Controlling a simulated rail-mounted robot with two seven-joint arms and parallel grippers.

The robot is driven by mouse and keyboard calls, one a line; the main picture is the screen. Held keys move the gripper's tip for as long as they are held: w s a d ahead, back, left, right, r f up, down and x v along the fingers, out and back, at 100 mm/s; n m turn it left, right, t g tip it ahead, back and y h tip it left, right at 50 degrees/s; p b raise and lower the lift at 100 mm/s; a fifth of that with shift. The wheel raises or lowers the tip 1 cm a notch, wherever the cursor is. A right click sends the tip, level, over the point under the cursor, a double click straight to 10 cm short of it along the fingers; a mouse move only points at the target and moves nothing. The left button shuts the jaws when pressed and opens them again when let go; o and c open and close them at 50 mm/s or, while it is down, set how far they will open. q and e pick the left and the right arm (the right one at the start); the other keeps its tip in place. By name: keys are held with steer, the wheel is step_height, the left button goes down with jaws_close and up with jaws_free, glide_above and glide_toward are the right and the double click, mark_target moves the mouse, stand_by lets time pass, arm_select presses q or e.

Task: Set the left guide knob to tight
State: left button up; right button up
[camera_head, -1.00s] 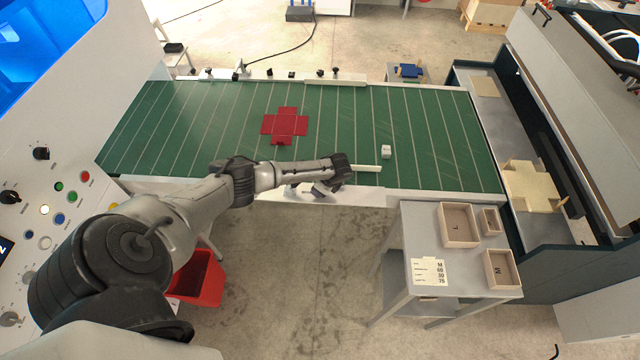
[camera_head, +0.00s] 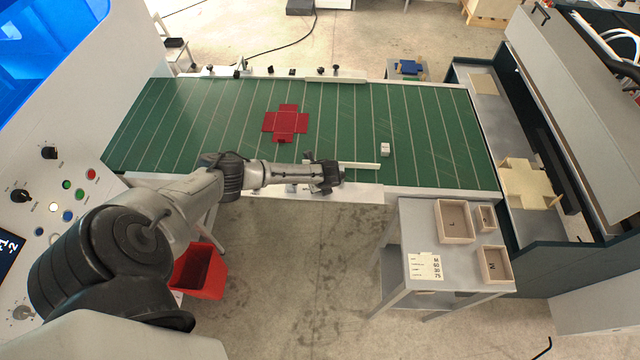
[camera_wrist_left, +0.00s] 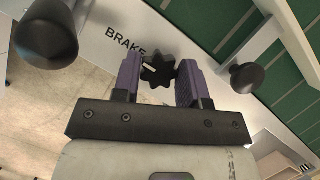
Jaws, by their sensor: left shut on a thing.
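In the left wrist view a black lobed knob (camera_wrist_left: 158,71) with a pale pointer mark sits between the purple finger pads of my left gripper (camera_wrist_left: 160,80). The gripper is shut on this knob. The printed word BRAKE is on the white rail (camera_wrist_left: 180,35) beside it. In the head view my left gripper (camera_head: 325,178) is at the near edge of the green conveyor (camera_head: 430,150), and my arm hides the knob there. My right gripper is in neither view.
Two round black knobs, one at upper left (camera_wrist_left: 47,38) and one at right (camera_wrist_left: 247,77), flank the gripper in the wrist view. A red cross-shaped blank (camera_head: 287,121) and a small white block (camera_head: 385,149) lie on the conveyor. A side table (camera_head: 462,275) holds trays.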

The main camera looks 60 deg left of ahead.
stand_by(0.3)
arm_select(q)
steer(key=o, duration=0.9)
steer(key=shift+v, duration=6.95)
steer(key=shift+f, duration=0.1)
